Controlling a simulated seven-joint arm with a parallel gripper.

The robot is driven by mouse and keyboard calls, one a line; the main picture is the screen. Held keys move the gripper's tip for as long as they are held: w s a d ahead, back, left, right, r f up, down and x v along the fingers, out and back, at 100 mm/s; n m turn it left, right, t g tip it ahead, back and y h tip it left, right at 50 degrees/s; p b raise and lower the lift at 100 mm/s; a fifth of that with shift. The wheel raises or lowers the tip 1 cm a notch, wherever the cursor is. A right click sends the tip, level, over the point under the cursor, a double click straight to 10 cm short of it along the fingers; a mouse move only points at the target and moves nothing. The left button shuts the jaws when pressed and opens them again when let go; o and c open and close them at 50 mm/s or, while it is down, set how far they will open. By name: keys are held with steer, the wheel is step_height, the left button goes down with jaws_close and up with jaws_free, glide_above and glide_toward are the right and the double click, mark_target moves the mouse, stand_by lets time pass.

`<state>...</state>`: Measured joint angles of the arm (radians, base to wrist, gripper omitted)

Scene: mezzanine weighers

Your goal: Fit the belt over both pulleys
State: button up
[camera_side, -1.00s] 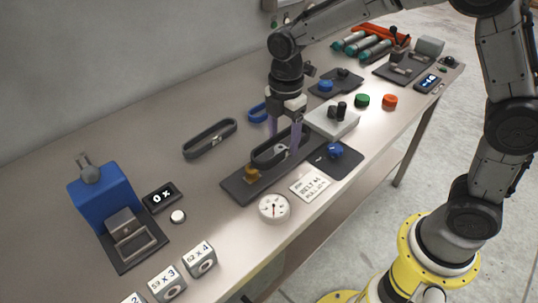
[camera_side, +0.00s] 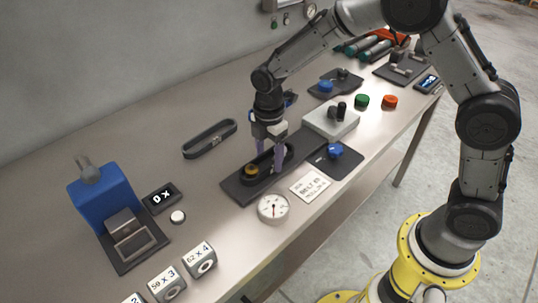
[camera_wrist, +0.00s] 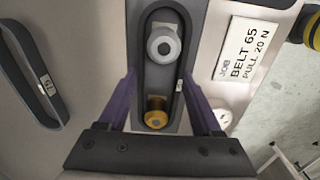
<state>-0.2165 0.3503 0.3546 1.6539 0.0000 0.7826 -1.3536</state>
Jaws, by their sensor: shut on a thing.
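The dark belt (camera_side: 287,160) is a long loop with a small white tag, over the dark base plate (camera_side: 234,190). In the wrist view the belt (camera_wrist: 180,70) encircles both the grey pulley (camera_wrist: 163,43) and the brass pulley (camera_wrist: 155,113). In the side view it surrounds the brass pulley (camera_side: 251,170); the grey pulley is hidden there. I cannot tell how fully it is seated on either. My gripper (camera_side: 269,163) points down over the plate, shut on the belt near the brass pulley. Its purple fingers flank the belt in the wrist view (camera_wrist: 160,92).
Another dark belt (camera_side: 210,139) lies behind the plate. A card (camera_side: 310,185) reads "JOB BELT 65 PULL 20 N". A dial gauge (camera_side: 273,207) stands at the plate's front. A white box with black knobs (camera_side: 331,122) and a blue knob (camera_side: 335,151) are to the right.

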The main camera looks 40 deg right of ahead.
steer(key=shift+f, duration=0.1)
steer(key=o, duration=1.4)
steer(key=shift+c, duration=0.2)
step_height(320, 180, up, 12)
steer(key=s+d+r+m+t, duration=0.1)
steer(key=s+d+r+m, duration=0.25)
steer(key=s+r, duration=0.25)
steer(key=s+d+m+t, duration=0.2)
steer(key=s+m, duration=0.5)
steer(key=s, duration=0.2)
steer(key=s+d+m+t, duration=0.2)
steer(key=s+d+m, duration=0.1)
steer(key=s+m, duration=0.4)
steer(key=s, duration=0.3)
steer(key=shift+s+d+r+t, duration=0.2)
steer(key=shift+s+d+t, duration=0.1)
steer(key=shift+d, duration=0.05)
steer(key=shift+m, duration=0.25)
